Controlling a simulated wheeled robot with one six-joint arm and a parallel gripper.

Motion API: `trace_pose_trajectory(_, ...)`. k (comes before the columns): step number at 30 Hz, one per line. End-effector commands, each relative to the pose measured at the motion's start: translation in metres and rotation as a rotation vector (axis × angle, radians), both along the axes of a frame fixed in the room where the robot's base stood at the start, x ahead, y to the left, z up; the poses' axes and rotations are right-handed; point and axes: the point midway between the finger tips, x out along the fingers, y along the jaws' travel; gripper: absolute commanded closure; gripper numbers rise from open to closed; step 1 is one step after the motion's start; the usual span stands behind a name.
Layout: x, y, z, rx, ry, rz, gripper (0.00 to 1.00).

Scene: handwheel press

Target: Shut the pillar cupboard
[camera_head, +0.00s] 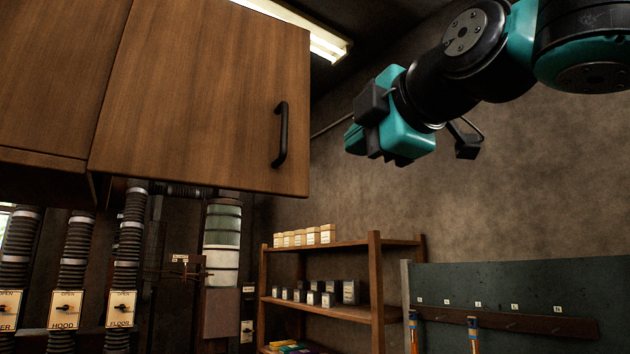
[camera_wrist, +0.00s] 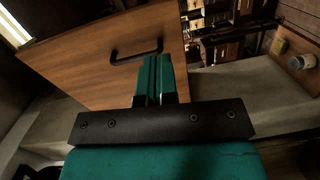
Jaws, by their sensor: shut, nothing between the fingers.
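The pillar cupboard's brown wooden door (camera_head: 205,90) fills the upper left of the head view, with a black bar handle (camera_head: 281,135) near its free right edge. The door seems to stand out at an angle from the wooden cupboard body (camera_head: 50,75) at left; how far, I cannot tell. My gripper (camera_head: 362,138) is to the right of the door, apart from the handle in the picture. In the wrist view the shut, empty fingers (camera_wrist: 158,72) point toward the door (camera_wrist: 90,65), just below its handle (camera_wrist: 137,52). Contact is not clear there. The cupboard's inside is hidden.
Ribbed ducts (camera_head: 128,240) with labelled switches stand below the cupboard. A wooden shelf (camera_head: 335,311) with small boxes is at lower middle, and a dark tool board (camera_head: 530,280) is at lower right. The wall between door and arm looks clear.

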Motion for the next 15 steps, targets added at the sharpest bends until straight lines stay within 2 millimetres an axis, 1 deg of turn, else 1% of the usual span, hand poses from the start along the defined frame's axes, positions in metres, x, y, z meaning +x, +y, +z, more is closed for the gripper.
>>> trace_pose_trajectory(1,-0.003,-0.001,0.010,-0.009,-0.043,-0.002,1.00)
trace_pose_trajectory(3,-0.002,-0.003,0.020,-0.021,-0.075,-0.011,1.00)
trace_pose_trajectory(5,0.001,-0.002,0.024,-0.026,-0.084,-0.015,1.00)
trace_pose_trajectory(7,0.009,0.002,0.025,-0.028,-0.085,-0.016,1.00)
trace_pose_trajectory(11,0.031,0.012,0.026,-0.030,-0.083,-0.017,1.00)
trace_pose_trajectory(15,0.059,0.026,0.026,-0.029,-0.081,-0.017,1.00)
